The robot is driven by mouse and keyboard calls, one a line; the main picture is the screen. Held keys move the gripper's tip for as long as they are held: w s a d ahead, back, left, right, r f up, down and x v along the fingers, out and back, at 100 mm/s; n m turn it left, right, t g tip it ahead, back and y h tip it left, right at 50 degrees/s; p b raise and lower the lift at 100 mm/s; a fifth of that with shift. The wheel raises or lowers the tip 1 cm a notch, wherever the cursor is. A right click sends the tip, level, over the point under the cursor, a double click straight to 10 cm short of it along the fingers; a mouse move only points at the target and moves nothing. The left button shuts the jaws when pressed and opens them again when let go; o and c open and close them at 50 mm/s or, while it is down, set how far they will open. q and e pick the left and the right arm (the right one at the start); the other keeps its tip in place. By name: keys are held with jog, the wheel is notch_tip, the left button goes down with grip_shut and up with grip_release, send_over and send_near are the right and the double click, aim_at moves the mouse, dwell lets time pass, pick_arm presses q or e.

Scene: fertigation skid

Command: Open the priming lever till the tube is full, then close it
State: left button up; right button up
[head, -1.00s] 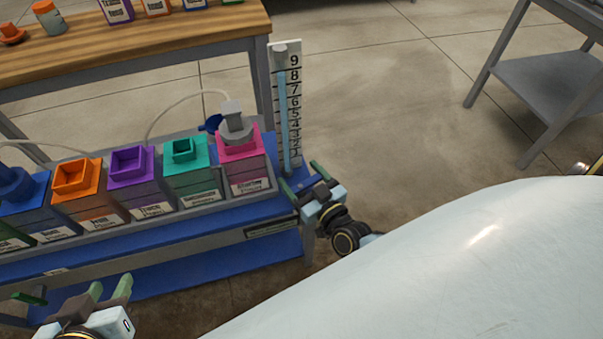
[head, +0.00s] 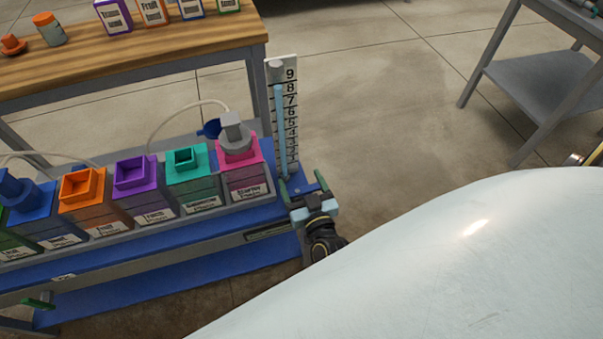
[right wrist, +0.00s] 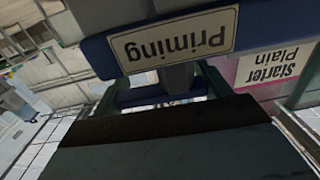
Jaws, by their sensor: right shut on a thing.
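The sight tube (head: 280,130) stands upright at the skid's right end against a white numbered scale (head: 291,115). Light blue shows in it up to about the 8 mark. The "Priming" label (right wrist: 180,40) shows upside down in the right wrist view, on the blue bracket above my fingers. My right gripper (head: 302,186) is at the skid's right corner, just below the tube's foot. In the right wrist view it is shut on the grey priming lever (right wrist: 180,78), partly hidden between the fingers. My left gripper is out of view.
Colored square bottles stand in a row left of the tube; the nearest is the pink Starter bottle (head: 245,182) with a grey cap. A green handle (head: 38,303) is at lower left. A wooden bench (head: 150,65) stands behind. Open floor lies to the right.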

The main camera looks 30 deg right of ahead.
jog(key=o, duration=1)
jog(key=shift+s+a, duration=0.1)
jog(key=shift+s, duration=0.4)
pick_arm(q)
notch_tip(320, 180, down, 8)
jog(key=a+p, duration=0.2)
jog(key=p, duration=0.1)
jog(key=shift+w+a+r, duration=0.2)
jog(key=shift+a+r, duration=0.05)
pick_arm(e)
jog(key=v, duration=1.2)
jog(key=shift+s, duration=0.2)
